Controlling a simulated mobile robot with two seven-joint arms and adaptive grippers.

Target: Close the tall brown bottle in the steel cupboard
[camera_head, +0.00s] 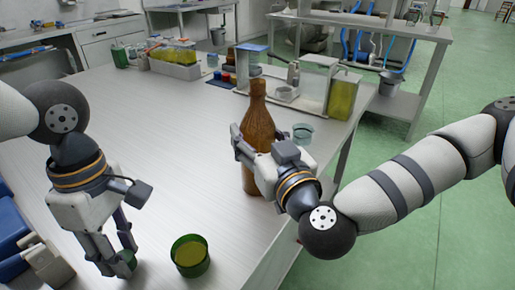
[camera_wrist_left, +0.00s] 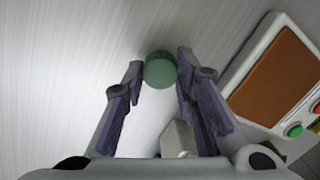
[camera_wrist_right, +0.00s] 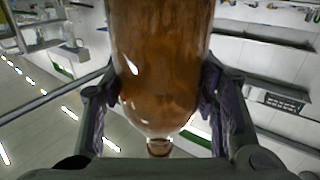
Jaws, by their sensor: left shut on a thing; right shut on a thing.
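The tall brown bottle (camera_head: 258,122) stands upright at the right side of the pale table in the head view. My right gripper (camera_head: 256,153) is shut on its body from the right and front. The bottle (camera_wrist_right: 160,70) fills the middle of the right wrist view, between the fingers. My left gripper (camera_head: 119,256) is at the table's near side, shut on a small round green cap (camera_wrist_left: 160,70). The cap is apart from the bottle. No steel cupboard can be made out.
A green cup (camera_head: 190,262) with yellowish contents stands right of my left gripper. A box with a brown top (camera_wrist_left: 275,78) and buttons lies beside it in the left wrist view. The table's middle is clear.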

